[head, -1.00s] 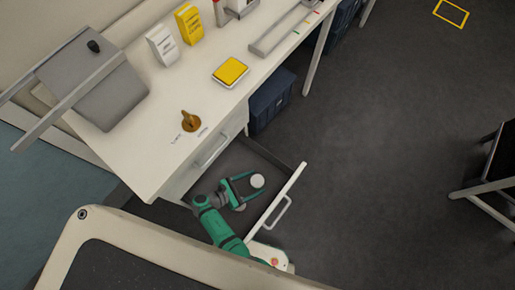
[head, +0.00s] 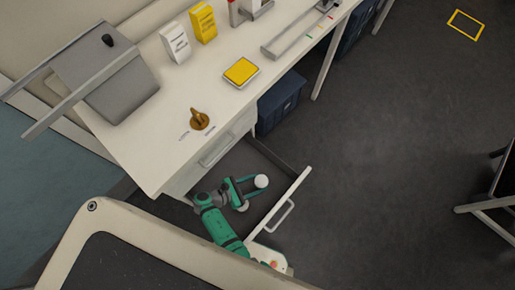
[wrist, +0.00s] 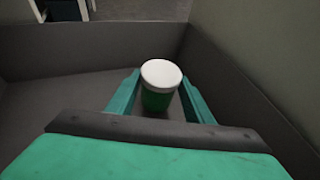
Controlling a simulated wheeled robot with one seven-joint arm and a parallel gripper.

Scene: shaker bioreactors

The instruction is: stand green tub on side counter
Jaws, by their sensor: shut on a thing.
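The green tub (wrist: 158,98) has a white lid and stands upright in the wrist view, between the two green fingers. In the head view its white lid (head: 262,181) shows inside the open drawer (head: 281,160). My gripper (wrist: 159,88) is shut on the tub, with one finger on each side; it also shows in the head view (head: 255,185), low in the drawer area. Whether the tub's base touches the drawer floor cannot be told. A white counter (head: 160,130) stands above the drawer; I cannot tell whether it is the side counter.
On the counter are a brown-gold object (head: 200,120), a yellow-topped pad (head: 241,72), white and yellow boxes (head: 203,22) and a grey stand (head: 115,85). A dark blue bin (head: 282,102) is under the counter.

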